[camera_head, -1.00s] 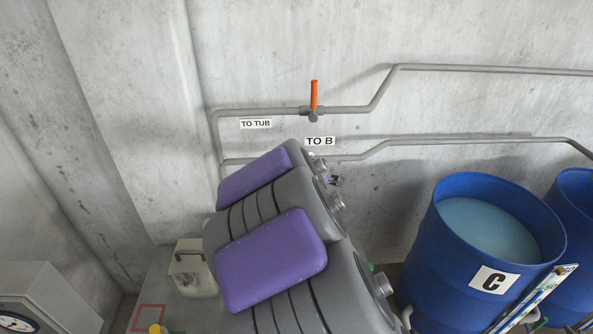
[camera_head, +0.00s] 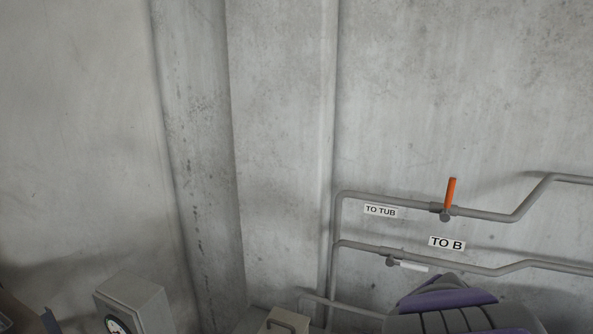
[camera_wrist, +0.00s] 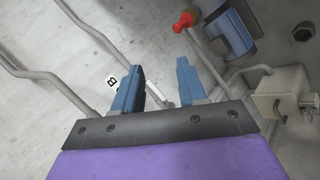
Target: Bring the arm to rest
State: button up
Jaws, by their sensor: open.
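My gripper (camera_wrist: 157,88) shows in the wrist view as two blue fingers spread apart, with nothing held between them. A pale wall and grey pipes lie beyond the fingers. In the head view my grey and purple arm shows only at the bottom right, and the gripper itself is out of that view. The upper pipe has an orange valve handle (camera_head: 451,192) standing upright. The lower pipe has a white handle (camera_head: 413,266) lying nearly along the pipe, just above my arm in the picture.
The concrete wall carries a "TO TUB" label (camera_head: 380,211) and a "TO B" label (camera_head: 447,243). A grey box with a gauge (camera_head: 137,302) stands at the bottom left. A beige container with a handle (camera_head: 284,322) is at the bottom; it also shows in the wrist view (camera_wrist: 285,92).

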jog(key=s+a+f+m+g+y+b, duration=0.1)
jog(key=s+a+f+m+g+y, duration=0.1)
jog(key=s+a, duration=0.4)
jog(key=s+a+f+m+g+y+b, duration=0.1)
jog(key=s+a+f+m+g+y, duration=0.1)
jog(key=s, duration=1)
jog(key=s+a+f+m+g+y+b, duration=0.1)
jog(key=s+a+f+g, duration=0.3)
jog(key=s+a, duration=0.5)
jog(key=shift+s+a+f+m+y+b, duration=0.4)
jog(key=shift+f+y+b, duration=0.15)
jog(key=shift+f+y, duration=0.2)
